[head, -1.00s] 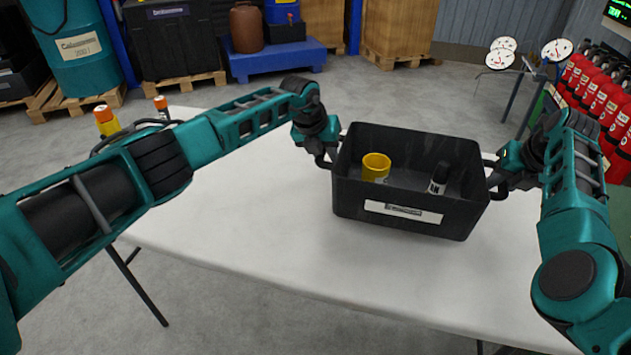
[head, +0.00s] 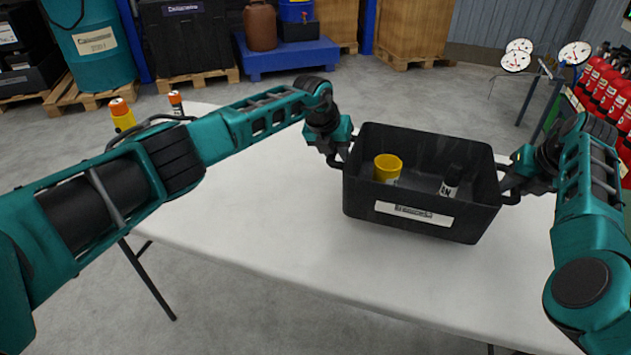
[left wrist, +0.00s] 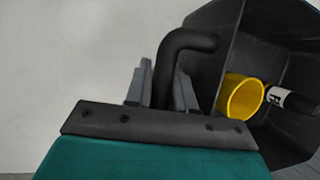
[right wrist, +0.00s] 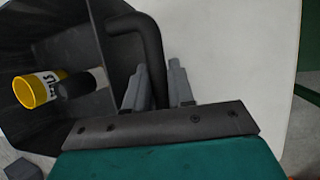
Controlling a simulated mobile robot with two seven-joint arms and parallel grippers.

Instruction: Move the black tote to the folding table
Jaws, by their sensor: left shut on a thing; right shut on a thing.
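The black tote (head: 365,205) is over the white folding table (head: 270,220), right of the picture's middle in the head view. I cannot tell whether its base touches the tabletop. It holds a yellow cup-like item (head: 388,166) and a black cylinder with a white label (head: 451,182). My left gripper (head: 338,158) is shut on the tote's left handle, which shows between its fingers in the left wrist view (left wrist: 168,75). My right gripper (head: 512,182) is shut on the right handle, which also shows in the right wrist view (right wrist: 150,60).
Orange-capped yellow items (head: 121,114) and a dark looped thing stand at the table's far left, partly behind my left arm. The table's front and left surface is clear. Red extinguishers (head: 605,95) and round gauges (head: 517,58) stand at the right. A blue platform (head: 290,57) is behind.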

